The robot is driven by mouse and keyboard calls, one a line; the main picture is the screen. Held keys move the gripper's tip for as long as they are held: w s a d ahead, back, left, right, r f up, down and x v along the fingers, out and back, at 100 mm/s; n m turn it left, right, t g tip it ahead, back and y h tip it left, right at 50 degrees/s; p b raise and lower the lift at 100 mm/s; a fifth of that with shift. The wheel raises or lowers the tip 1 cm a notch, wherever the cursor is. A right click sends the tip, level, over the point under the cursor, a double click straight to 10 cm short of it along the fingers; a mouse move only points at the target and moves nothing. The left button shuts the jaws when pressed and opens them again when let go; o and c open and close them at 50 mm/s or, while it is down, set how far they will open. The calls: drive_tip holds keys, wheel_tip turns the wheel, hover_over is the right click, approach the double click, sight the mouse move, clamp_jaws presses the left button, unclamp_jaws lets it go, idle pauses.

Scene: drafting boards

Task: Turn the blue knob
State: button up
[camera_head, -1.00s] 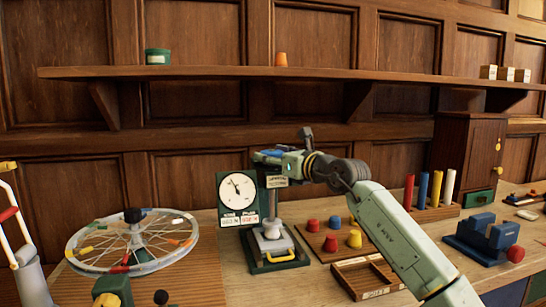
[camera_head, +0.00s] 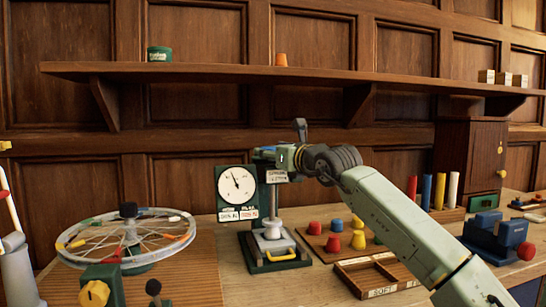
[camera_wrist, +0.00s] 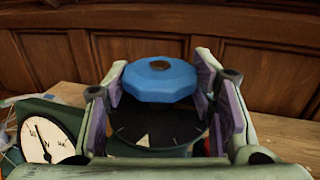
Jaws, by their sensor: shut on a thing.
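The blue knob (camera_wrist: 160,86) is a faceted disc with a round centre, between my gripper's two padded fingers in the wrist view. My gripper (camera_wrist: 162,76) is shut on it from both sides. Below the knob is a dark disc (camera_wrist: 172,124) with pale tick marks and a white triangular pointer. In the head view my gripper (camera_head: 276,158) is at the top of the press-like stand (camera_head: 272,208), and little of the knob shows there. A white gauge (camera_head: 236,183) with a dark needle stands left of the post; its needle points up and slightly left.
A spoked wheel (camera_head: 130,240) stands at left. Red, yellow and blue pegs sit on a wooden board (camera_head: 318,243) right of the stand, behind an open divided tray (camera_head: 352,271). A blue vise (camera_head: 490,235) is at right. A shelf (camera_head: 220,72) runs above.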

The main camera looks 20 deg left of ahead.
drive_tip(key=o, duration=1.1)
drive_tip(key=shift+o, duration=0.2)
drive_tip(key=v, duration=1.2)
